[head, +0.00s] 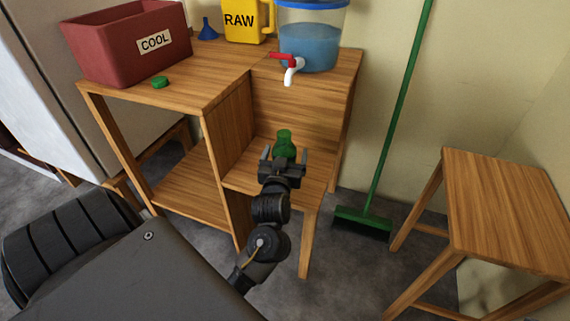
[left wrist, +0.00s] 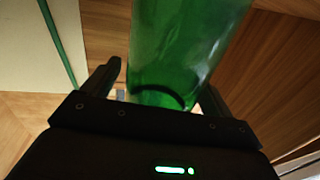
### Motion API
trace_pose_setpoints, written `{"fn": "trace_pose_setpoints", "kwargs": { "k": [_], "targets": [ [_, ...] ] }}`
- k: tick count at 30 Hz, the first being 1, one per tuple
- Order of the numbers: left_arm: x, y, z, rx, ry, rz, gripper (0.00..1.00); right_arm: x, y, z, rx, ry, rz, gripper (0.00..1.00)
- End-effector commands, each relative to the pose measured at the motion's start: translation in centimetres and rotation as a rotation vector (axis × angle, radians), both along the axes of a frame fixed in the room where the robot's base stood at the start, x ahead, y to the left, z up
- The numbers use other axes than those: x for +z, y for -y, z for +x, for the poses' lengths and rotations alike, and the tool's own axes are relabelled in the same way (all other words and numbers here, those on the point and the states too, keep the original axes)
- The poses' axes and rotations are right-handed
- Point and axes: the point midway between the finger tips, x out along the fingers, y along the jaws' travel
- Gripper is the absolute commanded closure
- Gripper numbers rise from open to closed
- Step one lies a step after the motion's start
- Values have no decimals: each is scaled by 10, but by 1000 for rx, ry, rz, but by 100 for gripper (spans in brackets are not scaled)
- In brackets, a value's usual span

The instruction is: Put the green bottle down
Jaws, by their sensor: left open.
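The green bottle (head: 284,141) appears upright on the lower wooden shelf (head: 245,178), below the water dispenser's tap. My left gripper (head: 284,157) is open in front of it, with one finger to each side. In the left wrist view the bottle (left wrist: 185,50) shows between the spread fingers of the gripper (left wrist: 162,80), with a visible gap at the left finger. The bottle's lower part is partly hidden by the gripper in the head view. My right gripper is not in view.
The dispenser (head: 310,42) with its red-handled tap (head: 290,65) overhangs the shelf. A green cap (head: 160,82), red COOL bin (head: 125,42), blue funnel (head: 208,30) and yellow RAW jug (head: 245,22) are on the upper top. A green broom (head: 395,110) and wooden stool (head: 510,210) stand right.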

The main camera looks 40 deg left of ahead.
Motion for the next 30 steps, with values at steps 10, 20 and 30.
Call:
{"fn": "trace_pose_setpoints", "kwargs": {
  "k": [10,20,30],
  "targets": [
    [0,-2,3,1,-1,0,23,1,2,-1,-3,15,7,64],
    [0,-2,3,0,-1,1,66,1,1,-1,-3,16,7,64],
    [7,-2,3,1,1,0,66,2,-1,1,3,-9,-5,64]
  ]
}}
